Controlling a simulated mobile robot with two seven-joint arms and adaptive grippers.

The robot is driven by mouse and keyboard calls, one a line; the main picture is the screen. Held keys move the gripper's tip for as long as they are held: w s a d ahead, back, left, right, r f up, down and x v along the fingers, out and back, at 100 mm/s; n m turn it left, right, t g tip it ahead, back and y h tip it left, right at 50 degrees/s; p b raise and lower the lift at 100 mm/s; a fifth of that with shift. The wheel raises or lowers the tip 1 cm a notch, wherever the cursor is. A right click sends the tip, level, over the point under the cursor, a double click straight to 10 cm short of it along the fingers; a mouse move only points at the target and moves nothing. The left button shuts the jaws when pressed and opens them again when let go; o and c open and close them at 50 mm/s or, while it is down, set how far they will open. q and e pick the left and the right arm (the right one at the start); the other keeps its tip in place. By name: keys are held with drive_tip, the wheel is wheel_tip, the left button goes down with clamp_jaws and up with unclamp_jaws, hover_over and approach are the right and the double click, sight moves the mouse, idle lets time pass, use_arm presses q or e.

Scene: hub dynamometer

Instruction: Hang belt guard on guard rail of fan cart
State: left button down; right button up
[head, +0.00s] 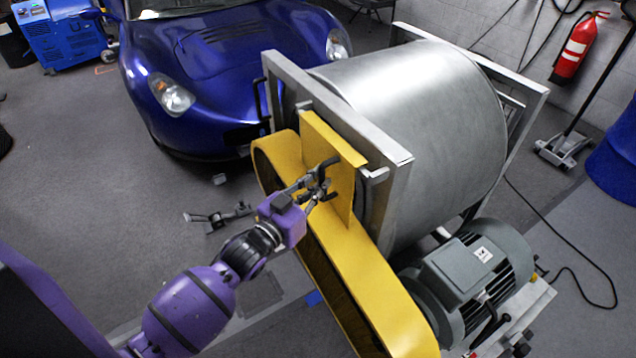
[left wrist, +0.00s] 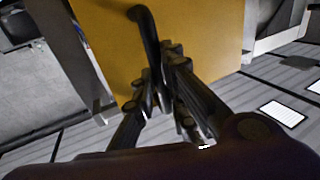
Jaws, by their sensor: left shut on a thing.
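The belt guard (head: 335,150) is a flat yellow plate with a bent lip along its top edge and a dark handle. My left gripper (head: 322,182) is shut on this handle, and the plate hangs upright from it. In the left wrist view, the gripper's fingers (left wrist: 163,92) close around the black handle (left wrist: 145,30) in front of the yellow plate (left wrist: 205,35). The guard is close beside the grey metal rail (head: 345,110) of the fan cart. I cannot tell whether its lip touches or rests on the rail. My right gripper is not in view.
A long yellow belt housing (head: 375,290) lies just below the guard. A large metal drum (head: 430,130) fills the frame, with a grey motor (head: 468,270) at lower right. A blue car (head: 225,60) stands behind. The floor at left is mostly clear.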

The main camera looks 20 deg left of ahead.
use_arm(q)
drive_tip(key=shift+r, duration=0.3)
